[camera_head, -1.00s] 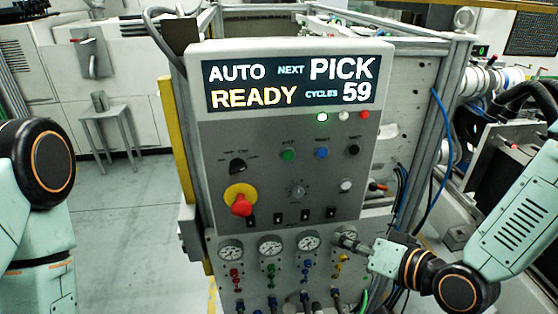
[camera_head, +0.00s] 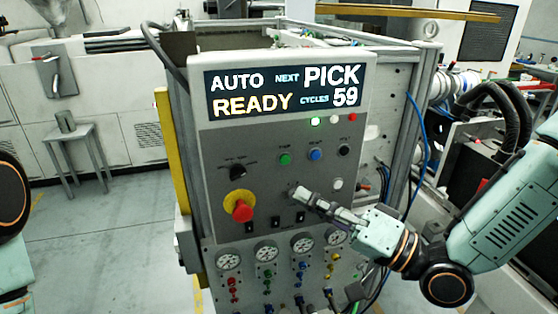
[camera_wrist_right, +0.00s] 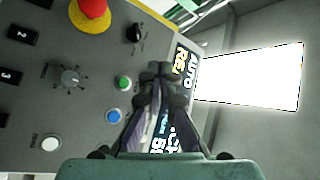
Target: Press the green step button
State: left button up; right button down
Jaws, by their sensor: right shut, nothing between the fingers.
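The green step button (camera_head: 285,159) is on the upper middle of the grey control panel (camera_head: 215,150), left of the blue button (camera_head: 315,154). My right gripper (camera_head: 296,191) is shut and empty in front of the panel. In the head view its tips appear just below the green button and cover most of the grey dial. In the right wrist view the green button (camera_wrist_right: 123,82) is to the left of the shut fingers (camera_wrist_right: 160,72). A gap to the panel cannot be judged. My left gripper is out of view.
A red mushroom button (camera_head: 239,208) with a yellow collar is at the panel's lower left, with a black selector (camera_head: 238,171) above it. A black button (camera_head: 344,150) and a white button (camera_head: 337,184) are to the right. Gauges (camera_head: 265,252) line the lower panel.

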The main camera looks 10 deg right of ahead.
aim_at(285, 159)
jog(key=shift+w+d+f+b, duration=0.15)
jog(key=shift+w+b, duration=0.95)
jog(key=shift+w, duration=1.2)
jog(key=shift+w+d+b, duration=0.25)
jog(key=shift+w+b, duration=0.85)
jog(key=shift+w, duration=1.2)
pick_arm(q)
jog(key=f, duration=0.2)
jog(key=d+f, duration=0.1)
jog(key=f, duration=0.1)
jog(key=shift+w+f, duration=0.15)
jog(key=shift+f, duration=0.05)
pick_arm(e)
jog(key=shift+a, duration=0.1)
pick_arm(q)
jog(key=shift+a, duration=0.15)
pick_arm(e)
jog(key=shift+s+a, duration=0.2)
jog(key=shift+a, duration=0.05)
